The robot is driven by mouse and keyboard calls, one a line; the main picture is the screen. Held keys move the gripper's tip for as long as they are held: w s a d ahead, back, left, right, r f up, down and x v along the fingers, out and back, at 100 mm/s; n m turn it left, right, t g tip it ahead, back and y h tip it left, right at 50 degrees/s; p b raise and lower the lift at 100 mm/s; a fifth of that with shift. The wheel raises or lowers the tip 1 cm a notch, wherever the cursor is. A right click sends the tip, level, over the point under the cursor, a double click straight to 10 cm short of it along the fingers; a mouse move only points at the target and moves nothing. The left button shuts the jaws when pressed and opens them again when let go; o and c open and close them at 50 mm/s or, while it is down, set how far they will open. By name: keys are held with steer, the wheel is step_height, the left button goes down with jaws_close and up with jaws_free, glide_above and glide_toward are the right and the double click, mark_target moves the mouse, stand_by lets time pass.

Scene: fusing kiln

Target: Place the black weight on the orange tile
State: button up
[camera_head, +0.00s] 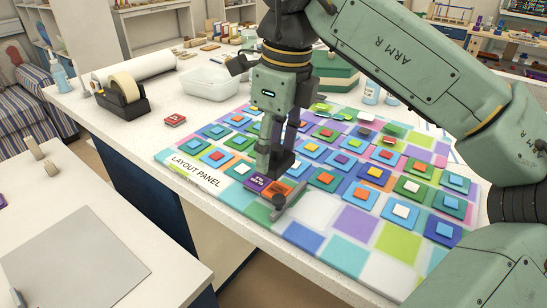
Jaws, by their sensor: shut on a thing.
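My gripper (273,163) points down over the near left part of the layout panel (196,172). It is shut on a dark block that looks like the black weight (283,161), partly hidden by the fingers. The orange tile (279,189) lies just below and in front of the weight, beside a purple tile (257,183) with small lettering. The weight is at or just above the far edge of the orange tile; I cannot tell if they touch.
A grey metal piece with a dark knob (280,201) lies at the orange tile's near side. Stacked coloured tiles cover much of the panel. A tape dispenser (123,98), a clear tub (207,85) and a green box (335,76) stand behind. White tabletop shows at left.

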mark_target(282, 147)
steer(key=shift+f, duration=0.5)
steer(key=shift+f+b, duration=0.35)
steer(key=shift+f, duration=0.2)
steer(key=o, duration=1.6)
steer(key=shift+c, duration=0.2)
step_height(282, 147, up, 13)
steer(key=d+p, duration=0.1)
steer(key=shift+s+d, duration=0.15)
steer(key=shift+s, duration=0.15)
